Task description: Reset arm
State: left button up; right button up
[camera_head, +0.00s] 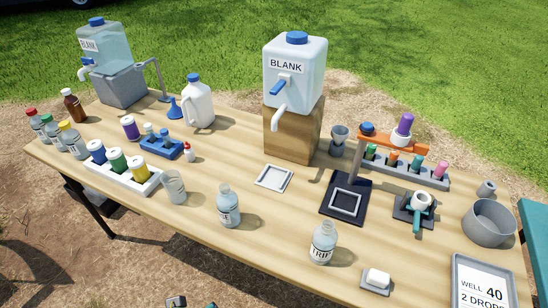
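The task names no object, only an arm. At the bottom edge of the head view, left of centre, small dark grey and teal parts (177,301) poke into the picture in front of the table. They look like the tip of my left gripper. Too little shows to tell whether it is open or shut, and nothing is seen held there. My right gripper is not in view. The wooden table (200,218) stands ahead, and no gripper touches anything on it.
A BLANK water container (296,80) stands on a wooden block; another (103,48) is at the back left. Bottles (228,206), a TRIP bottle (323,243), a white rack (121,175), a grey bowl (488,222) and a WELL 40 display (484,285) crowd the tabletop. The front-left ground is clear.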

pick_arm(q)
jog(key=s+f+g, duration=0.1)
jog(key=s+f, duration=0.2)
jog(key=f, duration=1.6)
jog(key=s+a+f+g, duration=0.1)
jog(key=s+a+f, duration=0.1)
jog(key=s+f, duration=1.1)
jog(key=shift+s+a+f, duration=0.15)
jog(key=shift+s+a, duration=0.25)
jog(key=shift+s, duration=0.45)
